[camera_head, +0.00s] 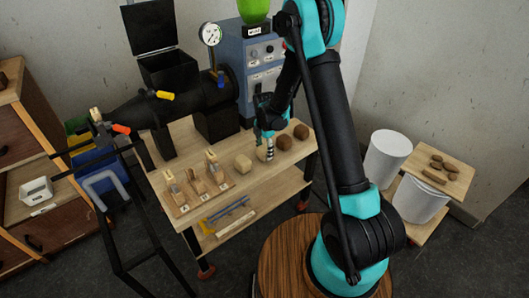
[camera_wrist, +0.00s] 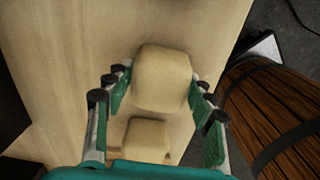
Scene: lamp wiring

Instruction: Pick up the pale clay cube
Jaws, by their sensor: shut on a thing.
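Two pale tan clay cubes are close to my gripper. One cube (camera_wrist: 162,78) sits between my gripper's (camera_wrist: 160,90) two green-padded fingers in the wrist view, and the gripper is shut on it. It looks larger than the other cube (camera_wrist: 146,138), which lies lower in that view, nearer the palm. In the head view my gripper (camera_head: 266,148) points down at the table, and the held cube (camera_head: 261,153) is partly hidden by the fingers. The other pale cube (camera_head: 243,163) stands just left of it on the tabletop. Whether the held cube is clear of the table I cannot tell.
A brown cube (camera_head: 284,142) and a darker cube (camera_head: 301,131) stand to the right on the wooden table (camera_head: 262,176). Several wooden blocks with upright pieces (camera_head: 196,181) are left. A blue-grey machine (camera_head: 259,67) stands behind. White bins (camera_head: 388,157) are off to the right.

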